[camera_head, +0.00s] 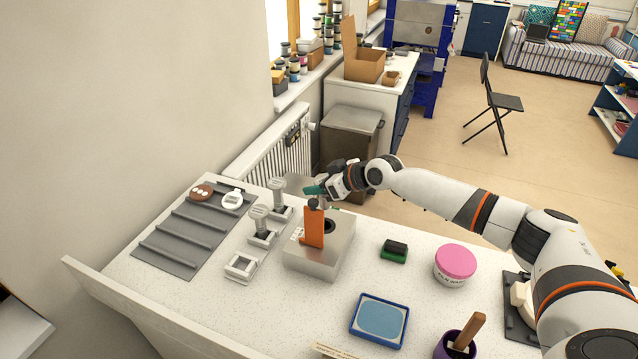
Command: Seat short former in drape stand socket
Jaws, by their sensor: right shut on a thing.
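My right gripper (322,197) reaches in from the right, with teal fingertips over the steel block. It is shut at the dark knob on top of an upright orange piece (313,230), which looks like the former. The fingers partly cover the knob. I cannot tell whether the orange piece's lower end touches the block. The steel block (305,262), which looks like the drape stand, has a dark round hole (330,226) in its top, just right of the orange piece. My left gripper is not in view.
Left of the block are an empty white square frame (241,266) and two grey-topped pieces (260,213) in holders. A ribbed grey tray (185,237) lies further left. A green-black block (395,249), pink-lidded jar (455,262), blue tray (379,320) and purple cup (455,347) stand right.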

